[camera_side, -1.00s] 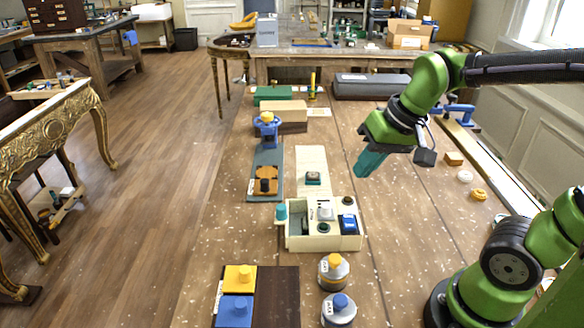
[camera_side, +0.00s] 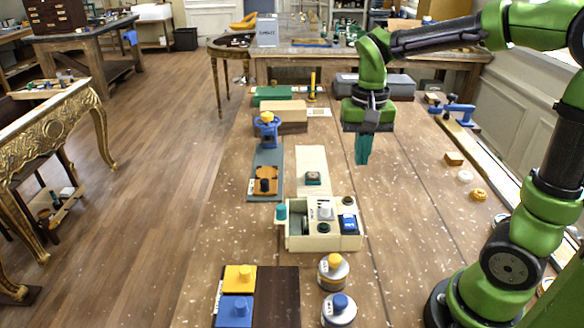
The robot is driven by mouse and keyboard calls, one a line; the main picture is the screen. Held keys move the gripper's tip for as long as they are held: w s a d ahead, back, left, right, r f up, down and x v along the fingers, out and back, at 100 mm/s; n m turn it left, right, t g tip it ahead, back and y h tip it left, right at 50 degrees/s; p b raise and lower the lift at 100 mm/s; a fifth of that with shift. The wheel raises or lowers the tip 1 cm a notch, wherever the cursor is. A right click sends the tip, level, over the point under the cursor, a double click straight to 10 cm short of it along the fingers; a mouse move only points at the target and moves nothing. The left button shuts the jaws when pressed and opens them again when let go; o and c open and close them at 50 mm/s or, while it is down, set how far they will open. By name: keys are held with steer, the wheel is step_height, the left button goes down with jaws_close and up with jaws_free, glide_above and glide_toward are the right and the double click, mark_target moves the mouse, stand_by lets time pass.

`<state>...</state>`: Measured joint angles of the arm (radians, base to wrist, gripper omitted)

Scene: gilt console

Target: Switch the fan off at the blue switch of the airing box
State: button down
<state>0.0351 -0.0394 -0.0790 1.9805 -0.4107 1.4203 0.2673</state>
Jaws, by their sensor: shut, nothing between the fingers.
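The airing box (camera_side: 296,242) is a cream box in the middle of the table. Its blue switch (camera_side: 348,224) sits at the right end of its top. A grey-white knob and dark round parts sit on the panel to the left of the switch, with an open compartment at the far left. Which way the switch is tipped is too small to tell. My gripper (camera_side: 363,162) has teal fingers pointing down. It is shut and empty, above the table, beyond the box and a little right of the switch, apart from both.
A cream board (camera_side: 311,160) with a small teal-based part and a grey-blue board (camera_side: 266,160) with orange and blue parts lie beyond the box. Two round canisters, one with a yellow knob (camera_side: 334,260), stand in front. Bare table lies right of the box.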

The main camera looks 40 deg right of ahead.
mark_target(353, 214)
step_height(353, 214, down, 14)
steer(key=shift+r, duration=0.15)
stand_by(0.5)
steer(key=shift+d+f, duration=0.1)
steer(key=shift+f, duration=0.15)
steer(key=shift+r, duration=0.1)
steer(key=shift+r, duration=0.75)
